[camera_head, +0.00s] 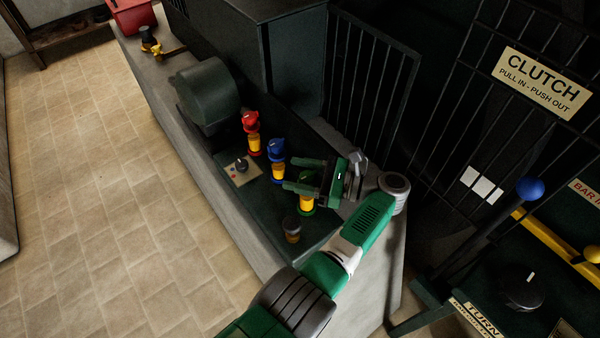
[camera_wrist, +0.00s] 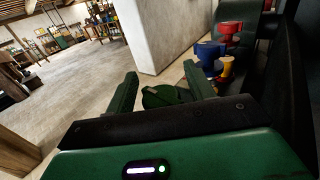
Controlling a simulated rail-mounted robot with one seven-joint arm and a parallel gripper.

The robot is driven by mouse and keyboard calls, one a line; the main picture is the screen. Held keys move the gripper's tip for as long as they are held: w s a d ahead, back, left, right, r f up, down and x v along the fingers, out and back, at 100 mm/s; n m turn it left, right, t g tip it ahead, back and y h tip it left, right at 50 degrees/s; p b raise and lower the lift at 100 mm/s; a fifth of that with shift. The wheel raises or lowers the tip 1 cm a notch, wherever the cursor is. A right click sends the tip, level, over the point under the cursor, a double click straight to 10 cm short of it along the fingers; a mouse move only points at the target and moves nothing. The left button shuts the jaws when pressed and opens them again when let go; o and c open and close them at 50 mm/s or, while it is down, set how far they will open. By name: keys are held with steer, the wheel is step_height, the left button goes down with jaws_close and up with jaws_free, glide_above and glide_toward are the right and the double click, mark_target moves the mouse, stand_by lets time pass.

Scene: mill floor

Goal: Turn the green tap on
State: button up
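The green tap (camera_head: 306,206) has a yellow body with a green ring and stands nearest me in the row of taps on the bench; my gripper hides its top in the head view. In the wrist view its dark green handle (camera_wrist: 166,96) shows between my two fingers. My gripper (camera_head: 288,175) is open at the green tap, its fingers spread apart to either side of the handle in the wrist view (camera_wrist: 160,74). I cannot tell whether a finger touches the handle.
A blue tap (camera_head: 278,160) and a red tap (camera_head: 251,133) stand close by in the same row. A small panel with a black knob (camera_head: 242,166) lies left of them. An amber jar (camera_head: 292,229) stands in front. A barred guard (camera_head: 370,85) rises behind.

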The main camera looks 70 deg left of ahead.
steer(key=b+v, duration=0.5)
steer(key=v, duration=0.3)
stand_by(0.4)
stand_by(0.4)
